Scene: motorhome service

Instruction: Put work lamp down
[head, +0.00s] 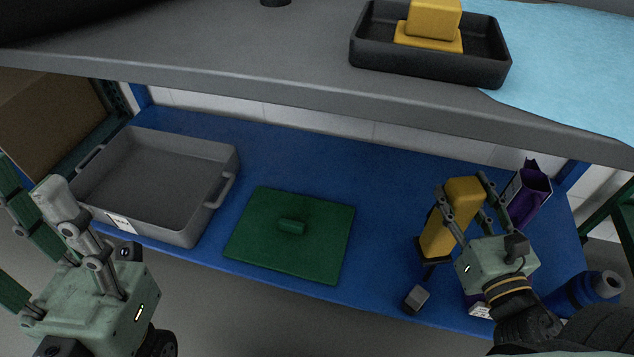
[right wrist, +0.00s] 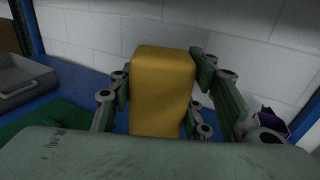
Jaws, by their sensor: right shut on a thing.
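The work lamp (head: 437,236) is a yellow block-like body with dark parts below it, upright at the right of the blue lower shelf. My right gripper (head: 467,198) is shut on it, with fingers on both sides of the yellow body. The right wrist view shows the yellow body (right wrist: 162,92) between the finger pads; its lower end is hidden by my gripper. Whether its base touches the shelf I cannot tell. My left gripper (head: 38,192) is at the lower left, empty, its fingers apart, in front of the grey bin.
The blue shelf (head: 385,185) carries a grey bin (head: 187,223), a green mat with a handle-like piece (head: 255,250), a purple container (head: 528,195) and a blue bottle (head: 580,296). The grey upper top (head: 240,60) overhangs, with a black tray (head: 428,73) holding yellow items.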

